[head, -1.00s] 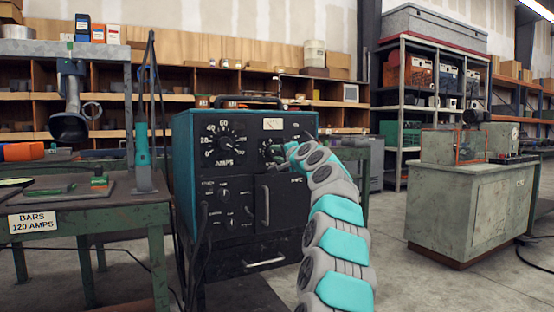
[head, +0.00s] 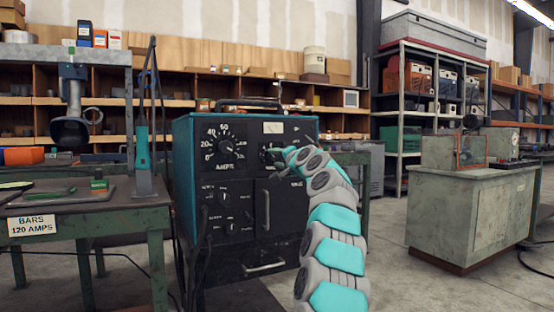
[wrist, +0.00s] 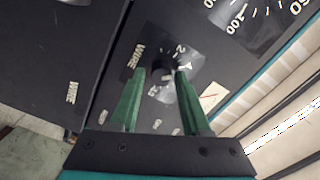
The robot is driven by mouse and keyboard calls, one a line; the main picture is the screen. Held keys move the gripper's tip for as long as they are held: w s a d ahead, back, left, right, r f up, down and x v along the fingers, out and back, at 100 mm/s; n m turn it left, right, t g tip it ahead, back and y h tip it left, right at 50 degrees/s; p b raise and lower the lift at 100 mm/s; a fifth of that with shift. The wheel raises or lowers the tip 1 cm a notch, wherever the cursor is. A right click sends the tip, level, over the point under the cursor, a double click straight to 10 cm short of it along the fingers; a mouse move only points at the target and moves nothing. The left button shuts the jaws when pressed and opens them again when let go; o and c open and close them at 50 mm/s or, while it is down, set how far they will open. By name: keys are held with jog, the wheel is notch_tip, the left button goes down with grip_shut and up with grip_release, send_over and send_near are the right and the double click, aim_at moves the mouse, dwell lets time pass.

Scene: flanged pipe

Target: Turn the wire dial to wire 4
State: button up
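The wire dial is a small dark knob (wrist: 164,66) on a pale numbered plate marked WIRE in the wrist view. In the head view the dial plate (head: 267,154) is partly covered by my gripper and arm. My gripper (wrist: 161,72) has two green fingers, one on each side of the knob, with a small gap seeming to show beside it. I cannot tell whether either finger touches the knob. The dial's pointer setting is unclear; some numbers are hidden by the fingers. The dial is on the front of a black and teal welding machine (head: 240,185).
The larger AMPS dial (head: 226,143) is left of the wire dial. Door handles (head: 266,209) and smaller knobs are below it. A green bench (head: 110,212) with a BARS 120 AMPS sign stands at left, a grey-green cabinet (head: 465,215) at right. Open floor lies between machine and cabinet.

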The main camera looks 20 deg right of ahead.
jog(key=shift+o, duration=1)
jog(key=shift+r, duration=0.1)
jog(key=shift+s, duration=0.2)
jog(key=s+b, duration=0.2)
jog(key=s, duration=0.5)
jog(key=shift+s+d, duration=0.15)
jog(key=shift+s, duration=0.1)
